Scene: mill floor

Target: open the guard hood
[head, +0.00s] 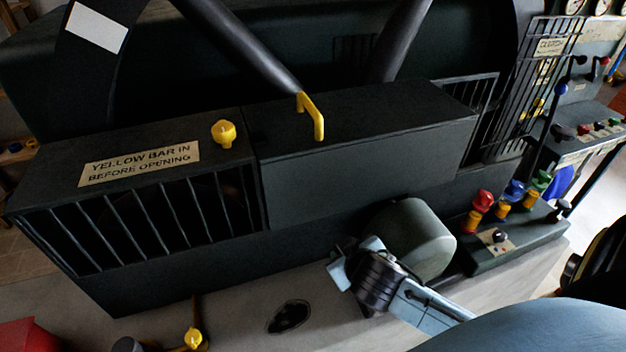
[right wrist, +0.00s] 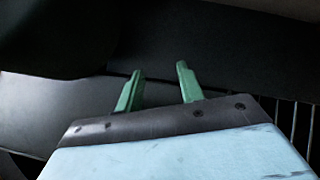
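The guard hood (head: 365,150) is a long dark box lid on the machine front, and it looks shut. A yellow handle (head: 318,118) stands on its top. My left gripper is not in view.
A rounded grey-green housing (head: 418,238) stands close behind my right arm. A control box with coloured knobs (head: 510,240) is to the right. A barred opening (head: 150,225) lies below the sign.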

